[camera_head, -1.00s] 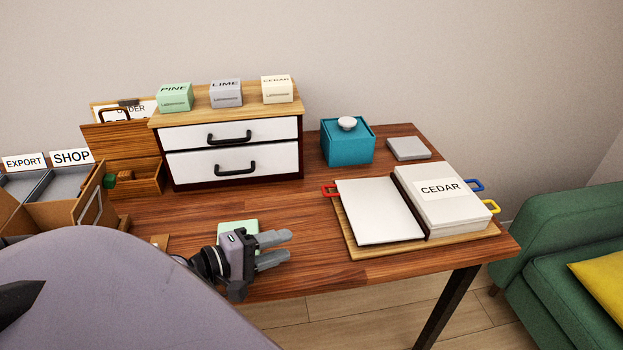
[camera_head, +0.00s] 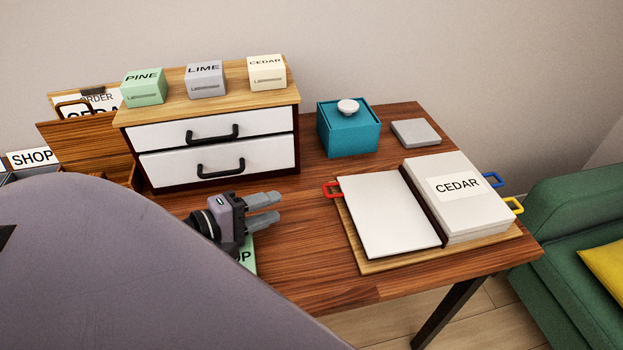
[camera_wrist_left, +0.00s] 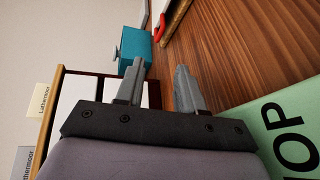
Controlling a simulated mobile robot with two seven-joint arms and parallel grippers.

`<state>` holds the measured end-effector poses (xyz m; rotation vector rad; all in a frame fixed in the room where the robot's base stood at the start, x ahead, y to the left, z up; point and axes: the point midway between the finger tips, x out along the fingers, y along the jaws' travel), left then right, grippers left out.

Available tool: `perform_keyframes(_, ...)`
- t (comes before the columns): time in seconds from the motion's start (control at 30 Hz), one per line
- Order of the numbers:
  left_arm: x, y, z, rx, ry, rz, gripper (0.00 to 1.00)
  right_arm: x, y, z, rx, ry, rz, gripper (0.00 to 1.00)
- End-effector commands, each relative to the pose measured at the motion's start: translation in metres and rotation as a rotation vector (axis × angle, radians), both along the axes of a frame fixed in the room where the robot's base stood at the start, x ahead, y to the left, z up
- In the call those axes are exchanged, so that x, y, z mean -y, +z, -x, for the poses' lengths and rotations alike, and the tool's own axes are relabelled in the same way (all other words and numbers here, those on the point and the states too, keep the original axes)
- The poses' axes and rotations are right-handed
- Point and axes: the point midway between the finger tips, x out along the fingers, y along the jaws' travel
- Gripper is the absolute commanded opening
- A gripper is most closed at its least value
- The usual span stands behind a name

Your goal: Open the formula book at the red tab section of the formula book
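The formula book (camera_head: 390,229) lies open on a wooden board (camera_head: 379,266) at the right of the desk. Its right-hand stack of pages shows a CEDAR label (camera_head: 458,187). A red tab (camera_head: 332,190) sticks out at the book's left edge, and it also shows in the left wrist view (camera_wrist_left: 163,28). A blue tab (camera_head: 493,179) and a yellow tab (camera_head: 514,205) stick out at the right. My left gripper (camera_head: 279,208) is open and empty, to the left of the book and apart from it, with its fingers pointing right. My right gripper is not in view.
A teal box (camera_head: 348,135) with a white knob stands behind the book, next to a grey slab (camera_head: 416,132). A white drawer cabinet (camera_head: 215,145) carries several labelled boxes. A green card (camera_head: 249,260) lies below my left gripper. Bare desk (camera_head: 310,235) separates gripper and book.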

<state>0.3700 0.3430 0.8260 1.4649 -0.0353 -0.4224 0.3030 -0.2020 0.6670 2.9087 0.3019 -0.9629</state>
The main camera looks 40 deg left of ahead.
Motion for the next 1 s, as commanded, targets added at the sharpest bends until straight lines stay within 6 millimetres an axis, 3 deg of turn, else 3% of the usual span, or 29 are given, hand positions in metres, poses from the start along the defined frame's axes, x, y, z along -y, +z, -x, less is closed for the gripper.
perform_keyframes(0.37,0.003,-0.001,-0.011,0.003,0.001,0.002,0.38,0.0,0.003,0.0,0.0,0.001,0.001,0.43)
perform_keyframes(1.0,0.031,-0.024,-0.098,0.001,0.001,0.002,0.38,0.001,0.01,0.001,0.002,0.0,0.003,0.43)
